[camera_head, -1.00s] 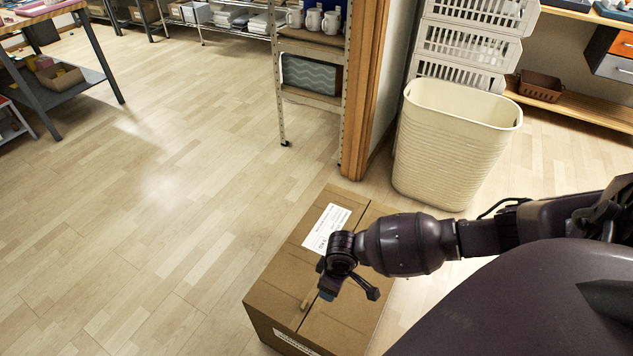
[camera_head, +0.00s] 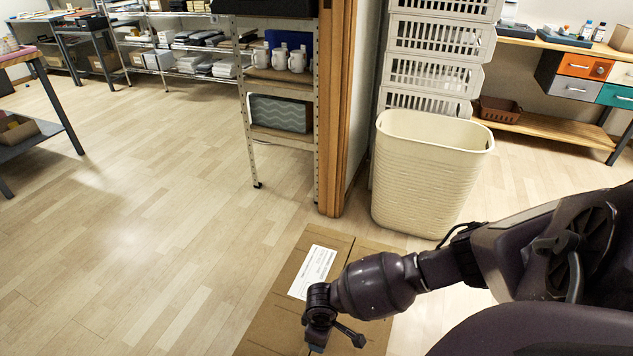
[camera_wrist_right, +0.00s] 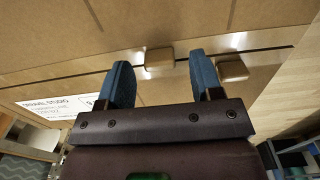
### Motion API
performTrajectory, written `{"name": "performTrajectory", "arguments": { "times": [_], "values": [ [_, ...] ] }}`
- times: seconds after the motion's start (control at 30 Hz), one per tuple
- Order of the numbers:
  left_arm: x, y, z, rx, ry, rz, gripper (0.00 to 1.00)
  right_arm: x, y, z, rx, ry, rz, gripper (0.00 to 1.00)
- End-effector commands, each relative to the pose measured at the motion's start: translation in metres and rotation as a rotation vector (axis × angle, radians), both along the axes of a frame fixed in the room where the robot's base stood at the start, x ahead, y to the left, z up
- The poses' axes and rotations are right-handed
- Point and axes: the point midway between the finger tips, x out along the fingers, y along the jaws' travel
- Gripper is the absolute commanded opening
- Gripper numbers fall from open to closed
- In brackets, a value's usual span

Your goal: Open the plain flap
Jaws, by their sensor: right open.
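A brown cardboard box (camera_head: 275,325) stands on the floor at the bottom of the head view, its top closed and its front cut off by the picture edge. Its left flap carries a white label (camera_head: 314,271); the plain flap (camera_head: 372,246) is on the right, partly behind my arm. My right gripper (camera_head: 337,343) is open and empty just over the box top. In the right wrist view the plain flap (camera_wrist_right: 190,20) fills the top, and a small tan tab (camera_wrist_right: 158,61) shows between the fingertips. Another tab (camera_wrist_right: 232,68) is beside the right finger. My left gripper is not in view.
A cream bin (camera_head: 430,175) stands behind the box, with stacked white baskets (camera_head: 435,75) behind it. A wooden post (camera_head: 335,120) and a metal shelf with mugs (camera_head: 283,75) stand behind the box to the left. The floor to the left is clear.

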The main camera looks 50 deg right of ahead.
Motion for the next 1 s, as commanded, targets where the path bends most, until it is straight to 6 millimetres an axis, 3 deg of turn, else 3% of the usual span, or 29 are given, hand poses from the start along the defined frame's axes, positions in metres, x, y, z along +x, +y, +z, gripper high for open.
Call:
{"name": "performTrajectory", "arguments": {
  "times": [0.13,0.5,0.9,1.0],
  "values": [
    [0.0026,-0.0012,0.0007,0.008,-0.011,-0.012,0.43,-0.0015,-0.0005,-0.0134,-0.001,0.004,-0.001,0.60],
    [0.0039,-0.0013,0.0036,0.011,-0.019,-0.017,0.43,0.0009,-0.0001,-0.0141,0.000,-0.002,0.000,0.60],
    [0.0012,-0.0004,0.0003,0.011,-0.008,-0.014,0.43,0.0005,-0.0001,-0.0144,-0.001,-0.001,0.000,0.00],
    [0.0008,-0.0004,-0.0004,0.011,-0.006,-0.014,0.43,0.0004,-0.0002,-0.0143,-0.001,-0.001,0.000,0.00]
  ]
}}
